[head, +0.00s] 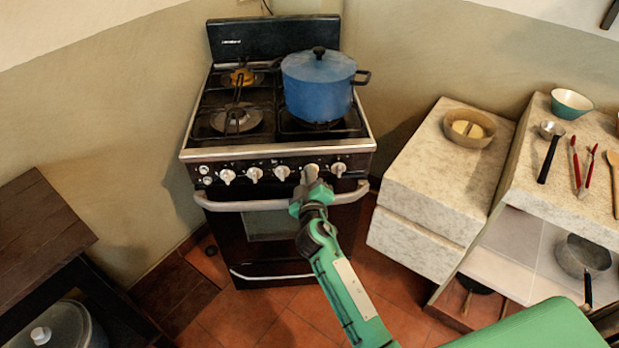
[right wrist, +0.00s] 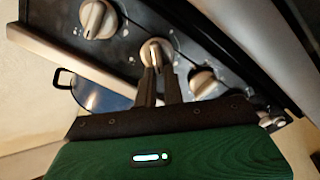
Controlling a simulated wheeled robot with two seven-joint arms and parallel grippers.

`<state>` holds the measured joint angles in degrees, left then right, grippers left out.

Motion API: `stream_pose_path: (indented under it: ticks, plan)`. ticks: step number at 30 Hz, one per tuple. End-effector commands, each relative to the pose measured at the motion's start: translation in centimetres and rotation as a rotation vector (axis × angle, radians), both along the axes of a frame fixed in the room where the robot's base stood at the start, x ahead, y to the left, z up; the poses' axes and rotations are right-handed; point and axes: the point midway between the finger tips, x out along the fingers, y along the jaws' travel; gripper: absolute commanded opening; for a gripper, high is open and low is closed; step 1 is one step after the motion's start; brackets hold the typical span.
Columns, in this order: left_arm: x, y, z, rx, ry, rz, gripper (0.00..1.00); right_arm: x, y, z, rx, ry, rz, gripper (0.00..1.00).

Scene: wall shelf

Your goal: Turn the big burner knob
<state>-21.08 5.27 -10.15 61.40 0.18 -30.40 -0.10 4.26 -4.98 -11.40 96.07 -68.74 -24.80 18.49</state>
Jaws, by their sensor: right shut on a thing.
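The stove's front panel (head: 264,168) carries a row of pale knobs. My right gripper (head: 311,178) is at the panel, at a knob right of the middle of the row. In the right wrist view the fingers (right wrist: 158,72) are close together and shut on this pale knob (right wrist: 157,49), whose top shows past the fingertips. One knob (right wrist: 98,18) is on its left and another (right wrist: 203,82) on its right. No marking shows which burner the held knob serves. My left gripper is not in view.
A blue lidded pot (head: 318,86) stands on the right front of the stove. The oven handle bar (head: 240,205) runs just below the knobs. A stone-topped cabinet (head: 430,165) with a bowl (head: 468,128) stands to the right. A dark wooden table (head: 40,225) is at left.

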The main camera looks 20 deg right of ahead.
Motion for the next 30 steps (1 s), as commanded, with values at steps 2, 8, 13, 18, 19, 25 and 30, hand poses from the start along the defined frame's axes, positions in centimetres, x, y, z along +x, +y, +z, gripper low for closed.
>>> stream_pose_path:
  ticks: [2,8,13,18,19,25,30]
  plan:
    - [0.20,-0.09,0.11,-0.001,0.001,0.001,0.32,0.02,0.11,-0.20,-0.070,0.015,0.001,0.00]
    - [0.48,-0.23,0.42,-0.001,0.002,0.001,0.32,0.05,0.31,-0.45,-0.254,0.051,0.001,0.00]
    - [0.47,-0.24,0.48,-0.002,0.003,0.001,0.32,0.08,0.41,-0.65,-0.395,0.080,0.001,0.00]
    - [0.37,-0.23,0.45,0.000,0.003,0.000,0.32,0.09,0.50,-0.81,-0.508,0.102,0.001,0.00]
    - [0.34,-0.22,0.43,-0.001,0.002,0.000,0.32,0.09,0.52,-0.84,-0.524,0.105,0.001,0.00]
    - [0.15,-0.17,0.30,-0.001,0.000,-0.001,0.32,0.11,0.52,-0.99,-0.607,0.122,0.001,0.00]
    - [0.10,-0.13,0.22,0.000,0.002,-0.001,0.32,0.11,0.53,-1.06,-0.642,0.129,0.001,0.00]
